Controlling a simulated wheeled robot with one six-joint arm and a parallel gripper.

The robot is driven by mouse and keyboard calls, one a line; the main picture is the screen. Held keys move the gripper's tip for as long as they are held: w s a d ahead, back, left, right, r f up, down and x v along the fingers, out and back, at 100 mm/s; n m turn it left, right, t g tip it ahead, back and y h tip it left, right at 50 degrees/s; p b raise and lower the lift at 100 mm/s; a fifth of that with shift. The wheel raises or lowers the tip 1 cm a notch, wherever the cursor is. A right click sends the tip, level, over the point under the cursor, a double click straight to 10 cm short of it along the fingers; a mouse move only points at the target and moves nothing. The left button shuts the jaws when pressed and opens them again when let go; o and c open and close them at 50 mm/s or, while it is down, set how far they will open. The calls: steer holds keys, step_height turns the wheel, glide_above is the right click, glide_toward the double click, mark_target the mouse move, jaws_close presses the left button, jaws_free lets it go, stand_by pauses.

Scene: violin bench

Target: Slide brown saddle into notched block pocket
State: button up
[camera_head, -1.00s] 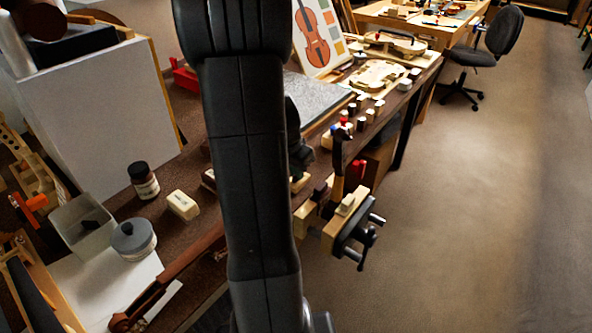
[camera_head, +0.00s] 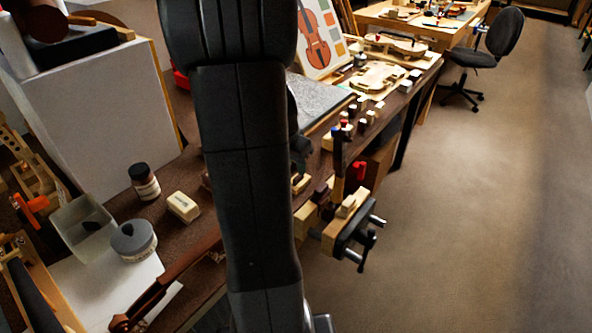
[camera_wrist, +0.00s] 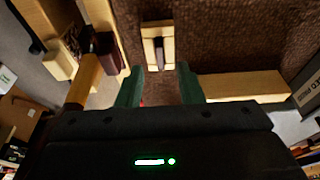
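In the wrist view, a pale wooden block with a dark slot in its middle (camera_wrist: 158,48), which looks like the notched block, lies on the brown bench just beyond my fingertips. A small dark brown piece (camera_wrist: 104,43) stands to its left, by the wooden vise parts; I cannot tell for sure that it is the saddle. It also seems to show in the head view (camera_head: 322,191). My gripper (camera_wrist: 160,72) has its two green fingers apart, with nothing visible between them. In the head view my arm hides most of the gripper and the bench around it.
A vise with a wooden jaw (camera_head: 345,222) sticks out from the bench's front edge. A cream block (camera_head: 184,206), a dark jar (camera_head: 144,182) and a grey-lidded tub (camera_head: 134,241) stand left of my arm. Several small pieces stand along the bench farther back. Open floor lies right.

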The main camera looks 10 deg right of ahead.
mark_target(298, 176)
steer(key=p+v, duration=0.1)
steer(key=v, duration=0.8)
steer(key=shift+r, duration=0.15)
steer(key=b+x, duration=0.2)
steer(key=x, duration=1.2)
steer(key=shift+r+p, duration=0.3)
steer(key=shift+r, duration=0.1)
